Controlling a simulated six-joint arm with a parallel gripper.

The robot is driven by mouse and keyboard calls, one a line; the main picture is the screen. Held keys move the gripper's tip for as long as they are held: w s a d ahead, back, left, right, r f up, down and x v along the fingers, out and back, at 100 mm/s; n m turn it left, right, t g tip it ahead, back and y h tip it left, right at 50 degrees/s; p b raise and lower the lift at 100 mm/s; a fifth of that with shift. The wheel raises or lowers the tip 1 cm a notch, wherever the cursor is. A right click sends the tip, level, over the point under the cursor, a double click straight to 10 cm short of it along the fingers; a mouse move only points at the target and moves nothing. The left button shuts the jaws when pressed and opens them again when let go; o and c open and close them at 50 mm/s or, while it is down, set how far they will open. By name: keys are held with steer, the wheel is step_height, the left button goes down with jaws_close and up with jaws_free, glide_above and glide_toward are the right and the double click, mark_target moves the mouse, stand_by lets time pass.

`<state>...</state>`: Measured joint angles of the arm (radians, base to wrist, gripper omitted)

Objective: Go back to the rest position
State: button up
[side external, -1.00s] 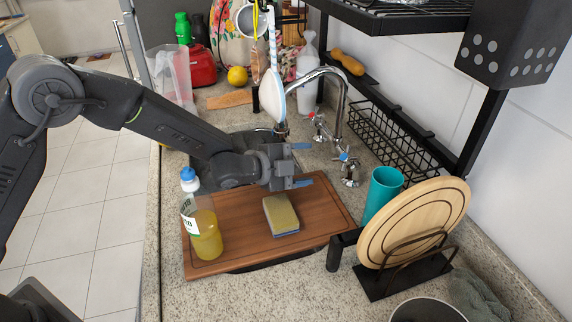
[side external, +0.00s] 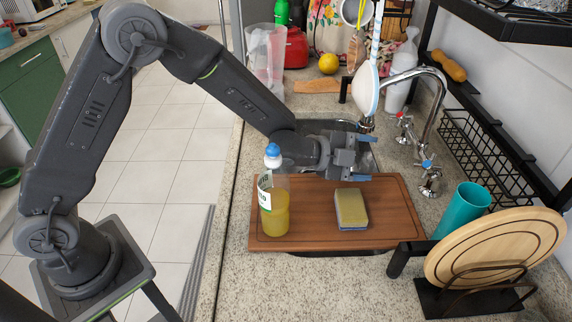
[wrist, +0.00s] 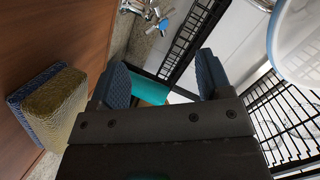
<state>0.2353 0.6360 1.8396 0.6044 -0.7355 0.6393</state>
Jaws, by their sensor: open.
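My gripper (side external: 366,159) is open and empty. It is above the far edge of the brown cutting board (side external: 300,222), beyond the sponge in the side view. In the wrist view, its two blue fingers (wrist: 162,82) stand apart with nothing held between them. The yellow and blue sponge (side external: 351,208) lies flat on the board, apart from the gripper; it also shows at the left of the wrist view (wrist: 65,108). A bottle of yellow liquid with a blue cap (side external: 274,208) stands upright on the board's left part.
A teal cup (side external: 463,209) and a round wooden board in a black rack (side external: 495,248) stand at the right. The tap (side external: 436,105) rises behind. A white hanging utensil (side external: 366,88) is close behind my gripper. A black shelf (side external: 500,22) overhangs the upper right.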

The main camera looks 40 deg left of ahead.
steer(key=s+a+r+n+g+y, duration=0.1)
steer(key=s+a+r+n+y, duration=0.8)
steer(key=a+r, duration=0.4)
steer(key=s+a+n+g, duration=0.2)
steer(key=s+n, duration=0.3)
steer(key=s, duration=0.6)
steer(key=s+a+n+g, duration=0.3)
steer(key=s+n, duration=0.1)
steer(key=s, duration=0.8)
steer(key=shift+a+f+n+g, duration=0.25)
steer(key=shift+f+n+g, duration=0.05)
steer(key=shift+n, duration=0.1)
